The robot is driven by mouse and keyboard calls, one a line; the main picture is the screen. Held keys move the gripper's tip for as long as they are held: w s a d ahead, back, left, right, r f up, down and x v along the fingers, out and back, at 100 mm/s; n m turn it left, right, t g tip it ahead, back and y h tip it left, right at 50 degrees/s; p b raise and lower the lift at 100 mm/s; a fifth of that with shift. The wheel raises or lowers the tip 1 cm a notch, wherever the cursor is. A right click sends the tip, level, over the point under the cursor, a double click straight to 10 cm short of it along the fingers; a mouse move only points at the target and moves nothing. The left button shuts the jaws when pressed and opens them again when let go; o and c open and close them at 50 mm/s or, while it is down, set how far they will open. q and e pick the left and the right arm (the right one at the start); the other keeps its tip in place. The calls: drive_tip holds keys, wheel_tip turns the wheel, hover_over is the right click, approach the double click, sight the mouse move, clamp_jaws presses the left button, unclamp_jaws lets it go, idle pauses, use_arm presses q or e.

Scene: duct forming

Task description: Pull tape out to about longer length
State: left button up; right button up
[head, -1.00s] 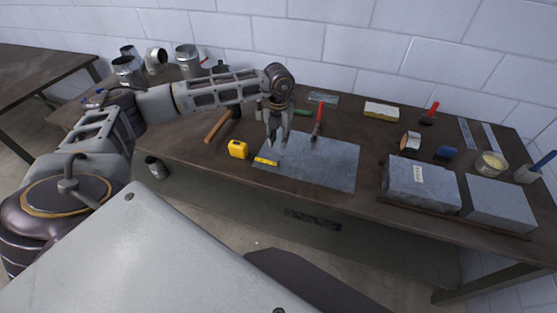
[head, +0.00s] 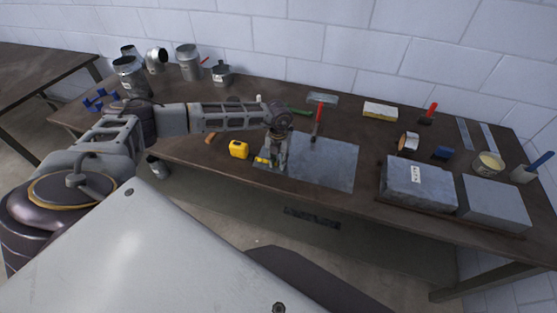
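A yellow tape measure (head: 238,150) sits on the table just left of the grey metal sheet (head: 325,162). A short yellow piece of tape (head: 261,160) shows at the sheet's left edge, right of the tape measure. My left gripper (head: 272,164) points down over the left part of the sheet, beside the yellow tape piece. Its fingers are small and partly overlap the tape, so I cannot tell whether they grip it. My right gripper is not in view.
A red-handled tool (head: 318,118) lies at the sheet's back edge. Wrapped grey blocks (head: 418,186) stand to the right. Metal duct pieces (head: 131,76) stand at the back left. A hammer handle (head: 211,137) lies behind the tape measure, mostly hidden by my arm.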

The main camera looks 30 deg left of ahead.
sight(329, 179)
use_arm(q)
drive_tip(key=shift+f, duration=0.1)
drive_tip(key=shift+c, duration=0.2)
clamp_jaws()
drive_tip(key=shift+d, duration=0.1)
drive_tip(key=w+d+b, duration=0.1)
drive_tip(key=d+b, duration=0.1)
drive_tip(key=d, duration=0.4)
drive_tip(key=w+d+b, duration=0.1)
drive_tip(key=w+d, duration=0.1)
drive_tip(key=d, duration=0.4)
drive_tip(key=w+d+b, duration=0.1)
drive_tip(key=d+b, duration=0.1)
drive_tip(key=d, duration=0.4)
drive_tip(key=shift+w+d+b, duration=0.1)
drive_tip(key=shift+w+b, duration=0.1)
drive_tip(key=shift+b, duration=0.15)
drive_tip(key=shift+w+d, duration=0.2)
drive_tip(key=shift+d, duration=0.45)
